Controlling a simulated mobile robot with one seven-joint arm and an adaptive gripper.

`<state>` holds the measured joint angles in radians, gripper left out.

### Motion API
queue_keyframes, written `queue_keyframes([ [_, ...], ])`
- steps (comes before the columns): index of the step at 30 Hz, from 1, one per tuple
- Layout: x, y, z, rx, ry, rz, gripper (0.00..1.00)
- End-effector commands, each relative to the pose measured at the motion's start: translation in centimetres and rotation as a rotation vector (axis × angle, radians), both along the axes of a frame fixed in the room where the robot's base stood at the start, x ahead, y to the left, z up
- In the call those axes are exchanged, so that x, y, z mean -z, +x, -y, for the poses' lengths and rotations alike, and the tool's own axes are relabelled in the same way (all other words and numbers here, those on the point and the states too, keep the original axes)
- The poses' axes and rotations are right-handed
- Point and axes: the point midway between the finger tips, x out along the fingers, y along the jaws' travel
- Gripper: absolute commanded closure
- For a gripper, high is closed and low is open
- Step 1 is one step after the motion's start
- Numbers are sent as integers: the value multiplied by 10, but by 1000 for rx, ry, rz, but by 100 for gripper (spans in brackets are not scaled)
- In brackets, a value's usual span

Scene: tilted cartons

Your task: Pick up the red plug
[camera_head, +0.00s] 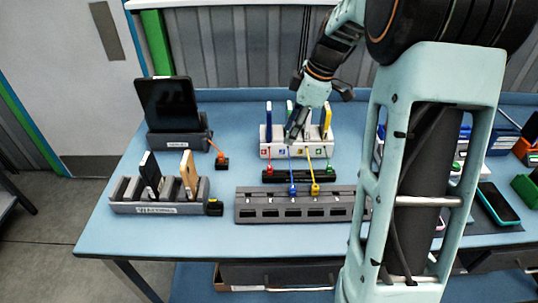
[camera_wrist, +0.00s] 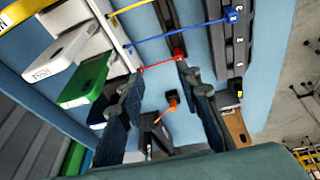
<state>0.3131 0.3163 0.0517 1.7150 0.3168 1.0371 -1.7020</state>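The red plug (camera_head: 269,172) sits at the left end of a narrow black strip (camera_head: 300,177) in front of a white dock, with a short red cable running back to the dock. In the wrist view the red plug (camera_wrist: 178,53) shows just beyond the tip of the right-hand finger. My gripper (camera_head: 292,137) is over the front of the white dock, pointing down, behind the plug in the head view. In the wrist view my gripper (camera_wrist: 158,74) has its two fingers spread, with nothing held between them; the red cable crosses beyond the tips.
The white dock (camera_head: 264,150) holds several upright devices. A blue plug (camera_head: 292,189) and a yellow plug (camera_head: 315,188) sit in a grey socket rail (camera_head: 262,215). A green plug (camera_head: 330,170) is right of the red one. An orange plug (camera_head: 221,160) stands left.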

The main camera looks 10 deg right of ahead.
Motion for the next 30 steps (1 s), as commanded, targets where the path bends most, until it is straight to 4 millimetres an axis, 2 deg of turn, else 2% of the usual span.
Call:
queue_keyframes([
  [3,10,-14,-8,-58,75,-43,68],
  [8,20,-21,-15,-103,122,-61,68],
  [15,54,-19,-30,-109,124,-63,68],
  [23,74,-16,-38,-107,122,-62,68],
  [30,106,-12,-51,-106,122,-63,68],
])
